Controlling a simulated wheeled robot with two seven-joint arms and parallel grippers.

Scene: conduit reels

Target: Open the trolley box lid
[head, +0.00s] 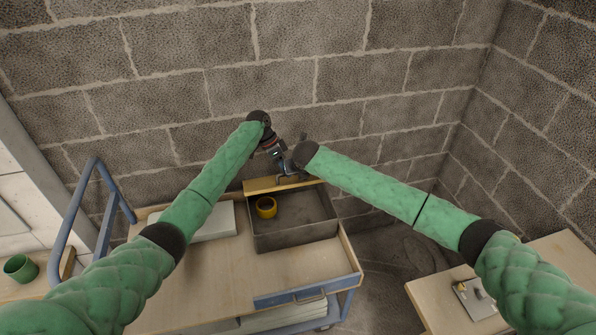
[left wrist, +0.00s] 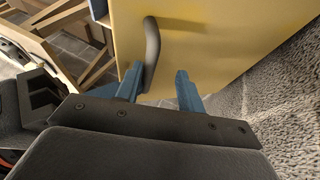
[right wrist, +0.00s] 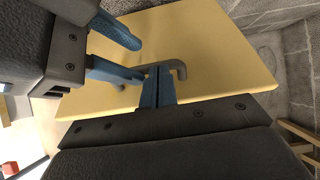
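The lid has a dark bent handle (right wrist: 180,70). My left gripper (left wrist: 158,85) is open, with the handle close by its left finger. My right gripper (right wrist: 158,72) has its fingers together at the handle, overlapping it; I cannot tell whether they clasp it.
A block wall (head: 280,80) stands close behind. A green cup (head: 20,267) is at left; a wooden table (head: 435,300) is at right.

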